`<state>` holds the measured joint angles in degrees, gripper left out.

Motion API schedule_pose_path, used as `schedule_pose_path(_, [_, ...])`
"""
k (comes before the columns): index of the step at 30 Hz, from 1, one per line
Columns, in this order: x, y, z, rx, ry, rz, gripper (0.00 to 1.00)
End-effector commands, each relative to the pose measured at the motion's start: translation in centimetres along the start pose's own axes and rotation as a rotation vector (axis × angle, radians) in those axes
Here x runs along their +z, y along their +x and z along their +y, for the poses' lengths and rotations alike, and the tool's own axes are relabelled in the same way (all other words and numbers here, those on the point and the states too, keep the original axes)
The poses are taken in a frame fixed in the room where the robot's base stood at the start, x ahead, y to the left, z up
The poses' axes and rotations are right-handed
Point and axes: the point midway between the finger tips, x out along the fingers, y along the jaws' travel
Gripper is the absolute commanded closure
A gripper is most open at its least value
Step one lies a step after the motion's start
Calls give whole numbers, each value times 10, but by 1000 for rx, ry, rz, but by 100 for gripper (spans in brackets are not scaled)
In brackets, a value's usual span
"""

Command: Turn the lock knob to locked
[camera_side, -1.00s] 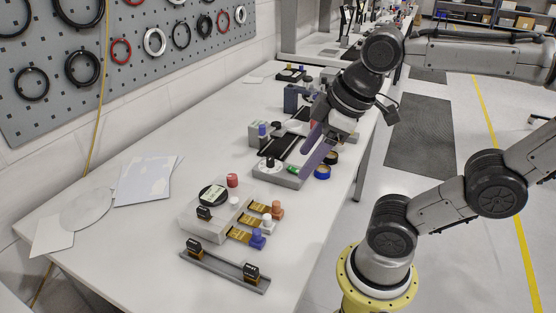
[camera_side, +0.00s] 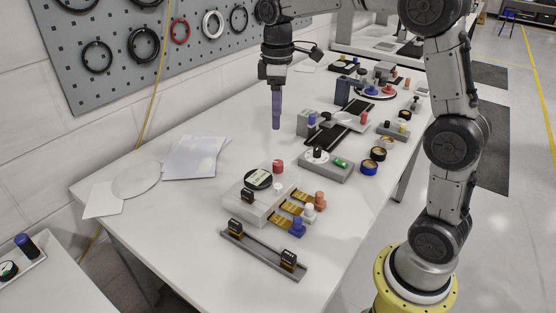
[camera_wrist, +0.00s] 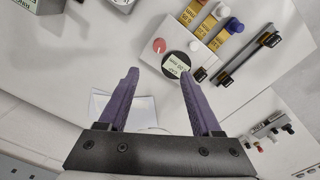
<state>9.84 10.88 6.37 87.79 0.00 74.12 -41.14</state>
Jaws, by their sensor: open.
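I cannot tell for sure which part is the lock knob. A black knob (camera_side: 318,152) stands on a white dial on a grey base beside a green part. A pale block (camera_side: 243,207) nearer the front carries a round black dial with a label (camera_side: 259,179) and a red knob (camera_side: 277,166). The wrist view also shows the red knob (camera_wrist: 159,46) and the labelled dial (camera_wrist: 176,64). My gripper (camera_side: 276,127) points down, open and empty, above the bench behind the pale block. In the wrist view, its purple fingers (camera_wrist: 158,76) are wide apart, touching nothing.
Orange, white and blue knobs (camera_side: 297,227) line the pale block's right side. A grey rail (camera_side: 262,249) with two black blocks lies in front. Papers (camera_side: 193,157) lie left on the white bench. Other fixtures stand farther back. The bench between papers and gripper is clear.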

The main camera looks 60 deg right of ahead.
Motion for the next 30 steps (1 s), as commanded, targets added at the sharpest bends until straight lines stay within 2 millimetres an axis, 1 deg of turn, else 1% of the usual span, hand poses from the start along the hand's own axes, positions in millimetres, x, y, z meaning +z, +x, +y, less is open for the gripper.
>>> schedule_pose_path(1, [1,6,2,-8,4,-9,34])
schedule_pose_path(5, [2,15,3,-12,9,-14,34])
schedule_pose_path(8, [2,29,2,-13,9,-15,34])
schedule_pose_path(18, [4,95,1,-13,9,-15,34])
schedule_pose_path(22, [4,117,1,-13,9,-15,34])
schedule_pose_path(27, [3,136,1,-11,9,-12,34])
schedule_pose_path(30, [4,142,1,-11,9,-13,34])
